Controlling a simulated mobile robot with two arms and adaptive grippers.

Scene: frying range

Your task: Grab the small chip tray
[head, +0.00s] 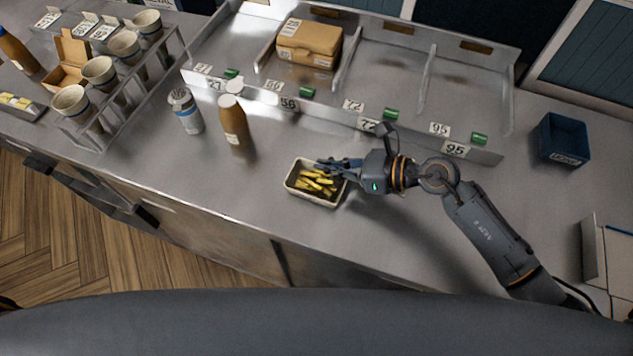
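The small chip tray (293,185) is a pale, rectangular tray with yellow chips in it. It sits on the steel counter near the middle of the head view. My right gripper (328,164) is at the tray's far right side, with its dark fingers over or against the far rim. The fingers are small and partly overlap the tray, so I cannot tell whether they grip it. My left gripper is not in the head view.
A brown sauce bottle (234,124) and a shaker (186,112) stand left of the tray. Behind are numbered steel bays with a cardboard box (309,43). Cups in a rack (104,135) stand at left, a blue bin (562,139) at right. Counter in front of the tray is clear.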

